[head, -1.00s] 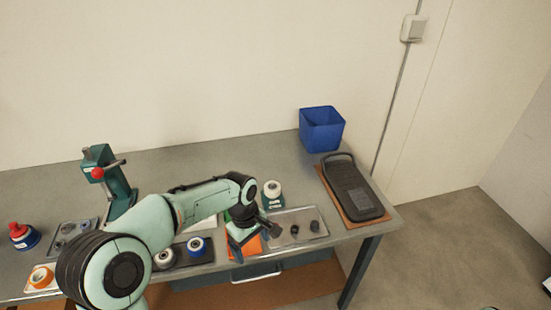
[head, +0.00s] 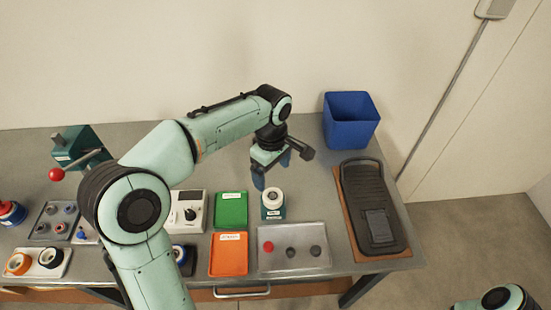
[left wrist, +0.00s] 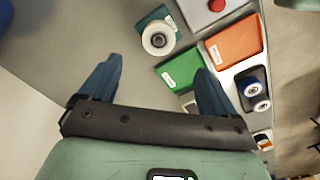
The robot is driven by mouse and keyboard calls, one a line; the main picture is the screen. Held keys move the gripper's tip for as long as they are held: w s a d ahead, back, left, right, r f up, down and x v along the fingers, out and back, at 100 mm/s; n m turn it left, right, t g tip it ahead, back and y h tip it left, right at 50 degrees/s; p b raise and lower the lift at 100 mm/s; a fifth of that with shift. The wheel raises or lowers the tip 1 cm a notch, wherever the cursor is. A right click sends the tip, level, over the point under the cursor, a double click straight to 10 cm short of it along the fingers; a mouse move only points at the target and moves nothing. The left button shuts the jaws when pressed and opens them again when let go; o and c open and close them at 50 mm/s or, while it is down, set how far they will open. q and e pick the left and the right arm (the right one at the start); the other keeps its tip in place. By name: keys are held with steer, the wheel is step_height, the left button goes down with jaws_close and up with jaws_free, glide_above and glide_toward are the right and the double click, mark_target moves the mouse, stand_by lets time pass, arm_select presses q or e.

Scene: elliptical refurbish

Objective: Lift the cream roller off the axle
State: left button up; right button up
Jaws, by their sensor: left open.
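The cream roller (head: 272,195) sits on a small teal stand (head: 273,213) with a white label, right of the green tray. In the left wrist view the roller (left wrist: 158,38) shows end-on as a pale wheel with a dark centre, beyond the fingertips. The axle itself is mostly hidden by the roller. My left gripper (head: 271,168) is open and empty, with its blue fingers above and behind the roller in the head view. In the left wrist view my left gripper (left wrist: 155,75) has its fingers wide apart, with the roller outside them. My right gripper is out of view.
A green tray (head: 231,210) and an orange tray (head: 229,254) lie left of the stand. A grey tray (head: 292,262) holds a red piece and dark round spots. Bench behind the roller is clear.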

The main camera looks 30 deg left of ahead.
mark_target(273, 194)
arm_select(q)
step_height(273, 194, down, 11)
steer(key=shift+w+f+b, duration=0.1)
steer(key=shift+b, duration=0.25)
steer(key=c, duration=1.1)
